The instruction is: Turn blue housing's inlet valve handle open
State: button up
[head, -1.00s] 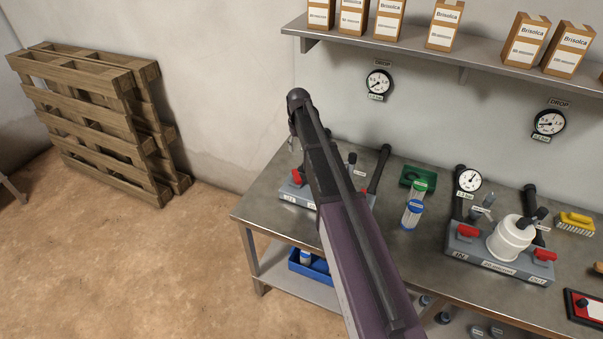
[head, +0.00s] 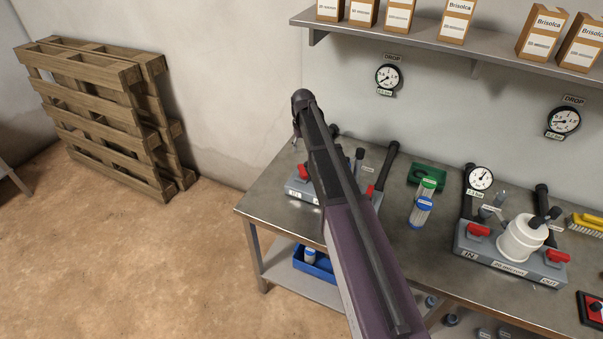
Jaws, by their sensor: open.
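My arm crosses the middle of the view, and its end hangs over the left manifold. My gripper (head: 296,142) shows only as a small sliver below the wrist; it is open, and its fingers are mostly hidden. The left manifold's grey base (head: 301,190) shows to the left of my arm. A red handle (head: 371,191) and a black pipe (head: 387,165) show to the right of it. No blue housing shows; the middle of this manifold is behind my arm.
A second manifold (head: 512,262) with a white housing (head: 521,240) and red handles stands to the right. Between them are blue-and-clear cartridges (head: 421,211) and a green tray (head: 424,173). A shelf with boxes (head: 399,14) hangs above. Pallets (head: 105,110) lean at left.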

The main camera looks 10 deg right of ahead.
aim_at(303, 170)
jog(key=shift+f+b, duration=5.1)
jog(key=shift+f, duration=0.3)
grip_shut()
